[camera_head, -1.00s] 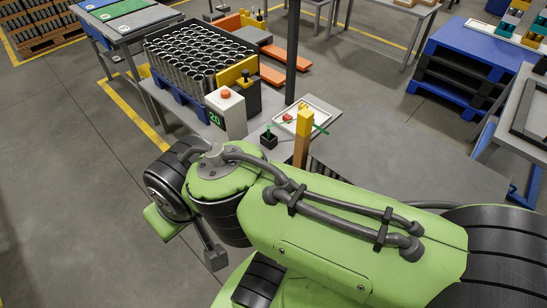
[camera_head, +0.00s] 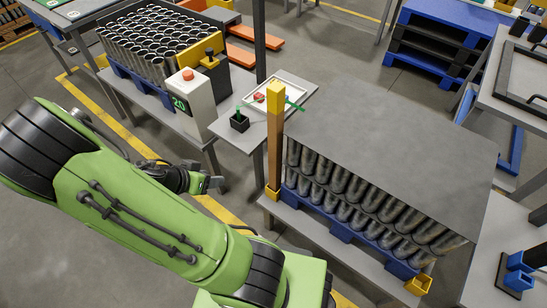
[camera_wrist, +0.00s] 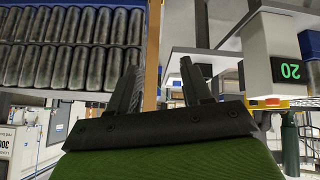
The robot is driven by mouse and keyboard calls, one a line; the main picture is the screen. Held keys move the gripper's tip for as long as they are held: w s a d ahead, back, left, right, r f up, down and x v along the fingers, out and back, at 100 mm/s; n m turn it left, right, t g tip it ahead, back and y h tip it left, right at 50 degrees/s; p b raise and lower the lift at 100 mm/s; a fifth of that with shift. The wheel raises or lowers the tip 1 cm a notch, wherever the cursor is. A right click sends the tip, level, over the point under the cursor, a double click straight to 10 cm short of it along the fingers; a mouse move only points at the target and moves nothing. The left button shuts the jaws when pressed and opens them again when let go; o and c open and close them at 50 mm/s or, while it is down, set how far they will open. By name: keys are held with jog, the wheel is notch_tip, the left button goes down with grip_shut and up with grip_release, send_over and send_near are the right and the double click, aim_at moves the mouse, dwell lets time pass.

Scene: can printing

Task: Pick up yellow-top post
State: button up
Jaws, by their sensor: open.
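The yellow-top post (camera_head: 274,150) is a tall brown upright with a yellow cap and a yellow foot. It stands at the near left corner of the stack of grey cans. In the wrist view the brown post (camera_wrist: 152,50) runs upward between and beyond my fingertips. My gripper (camera_head: 213,183) is to the left of the post in the head view, apart from it. The wrist view shows my gripper (camera_wrist: 159,68) open, with nothing between its fingers.
Grey cans (camera_head: 350,190) stand on a blue pallet under a flat grey sheet. A control box (camera_head: 188,100) reading 20, a small black holder (camera_head: 239,122) and a white tray (camera_head: 270,92) are near the post. Another can crate (camera_head: 155,55) stands at back left.

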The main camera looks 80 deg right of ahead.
aim_at(272, 149)
jog(key=s+d+f+m+h+b, duration=0.1)
jog(key=s+d+f, duration=0.2)
jog(key=d, duration=0.4)
jog(key=s+d+f+m+g+h+b, duration=0.1)
jog(key=s+d+f+h+b, duration=0.1)
jog(key=s+d+f, duration=0.2)
jog(key=s+d+f+g+h+b, duration=0.1)
jog(key=s+d+f, duration=0.3)
jog(key=d, duration=0.7)
jog(key=shift+s+d+f+m+h+b, duration=0.1)
jog(key=shift+s+f+m+h+b, duration=0.1)
jog(key=shift+f+m+h+b, duration=0.3)
jog(key=c, duration=0.8)
